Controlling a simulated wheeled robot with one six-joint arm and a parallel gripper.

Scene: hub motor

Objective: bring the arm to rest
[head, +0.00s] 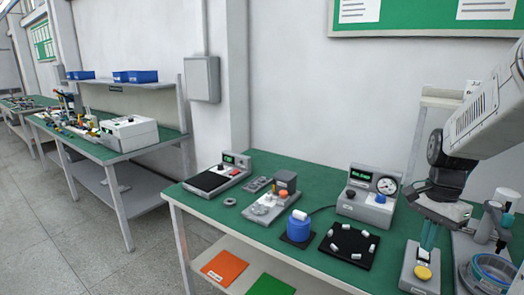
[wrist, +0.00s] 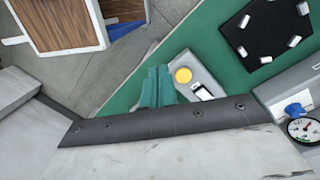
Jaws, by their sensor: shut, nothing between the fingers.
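My gripper (head: 429,246) hangs from my arm at the right of the head view, with its teal fingers pointing down. The fingers are together and hold nothing. In the wrist view the fingers (wrist: 158,72) also lie side by side. Below them in the head view is a small grey box with a yellow button (head: 423,272). The button shows in the wrist view (wrist: 183,75), just right of the fingertips. I cannot tell the exact gap between fingers and box.
The green bench (head: 320,190) bears a gauge unit (head: 366,200), a blue cylinder with a white top (head: 299,228), a black plate with several white pieces (head: 348,243), and a grey fixture (head: 268,207). A clear-walled device (head: 490,270) stands close at the right. The floor left is free.

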